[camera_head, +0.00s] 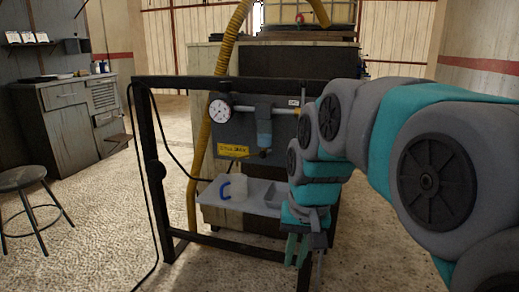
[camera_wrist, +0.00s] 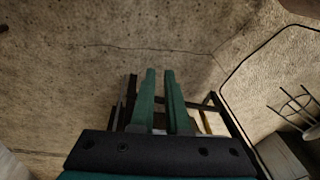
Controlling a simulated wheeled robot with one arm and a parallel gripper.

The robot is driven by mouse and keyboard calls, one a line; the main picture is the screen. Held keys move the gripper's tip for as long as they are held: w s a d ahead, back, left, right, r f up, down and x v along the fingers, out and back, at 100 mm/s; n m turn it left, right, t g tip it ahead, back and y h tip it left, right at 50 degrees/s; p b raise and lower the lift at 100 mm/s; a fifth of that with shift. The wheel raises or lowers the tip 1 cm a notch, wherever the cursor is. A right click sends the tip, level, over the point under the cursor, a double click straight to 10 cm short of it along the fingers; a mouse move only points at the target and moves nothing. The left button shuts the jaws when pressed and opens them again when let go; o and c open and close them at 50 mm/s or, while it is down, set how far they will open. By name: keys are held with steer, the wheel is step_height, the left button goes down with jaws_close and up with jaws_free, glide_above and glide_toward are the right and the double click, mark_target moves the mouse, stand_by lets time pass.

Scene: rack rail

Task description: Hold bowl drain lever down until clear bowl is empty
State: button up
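The clear bowl (camera_head: 264,134) hangs under a grey unit on the dark rack panel and looks bluish. A small dark part below it may be the drain lever (camera_head: 262,154), but it is too small to tell. The liquid level in the bowl cannot be made out. My gripper (camera_head: 297,256) is low at the rack's right side, below and right of the bowl, pointing down. Its green fingers stand slightly apart with nothing between them; the gap also shows in the wrist view (camera_wrist: 160,75). The wrist view does not show the bowl.
A pale jug with a blue handle (camera_head: 238,187) stands on a grey shelf (camera_head: 262,207) below the panel. A pressure gauge (camera_head: 219,110) and a yellow label (camera_head: 233,151) are on the panel. A yellow hose (camera_head: 201,150) runs beside it. A stool (camera_head: 24,180) stands left.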

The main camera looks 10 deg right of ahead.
steer(key=w+r+m+t, duration=0.1)
steer(key=w+r, duration=0.2)
steer(key=w, duration=0.2)
steer(key=w+r+t+b, duration=0.1)
steer(key=w+r, duration=0.2)
steer(key=w, duration=0.2)
steer(key=w+d+r+m+t, duration=0.1)
steer(key=w+r, duration=0.3)
steer(key=w, duration=0.2)
steer(key=shift+d+m+y, duration=0.1)
steer(key=shift+m+y, duration=0.2)
jaws_close()
steer(key=w+d+r+m+t+b, duration=0.1)
steer(key=w+d+r+m+t, duration=0.2)
steer(key=w+r, duration=0.7)
steer(key=shift+w+d+t+b, duration=0.3)
steer(key=shift+w+d, duration=0.2)
steer(key=shift+w, duration=0.65)
steer(key=shift+f, duration=0.1)
steer(key=s+a+f+x, duration=0.1)
steer(key=a+x, duration=0.1)
steer(key=x, duration=1)
steer(key=shift+f, duration=0.35)
steer(key=shift+s+a, duration=0.1)
steer(key=shift+a, duration=0.05)
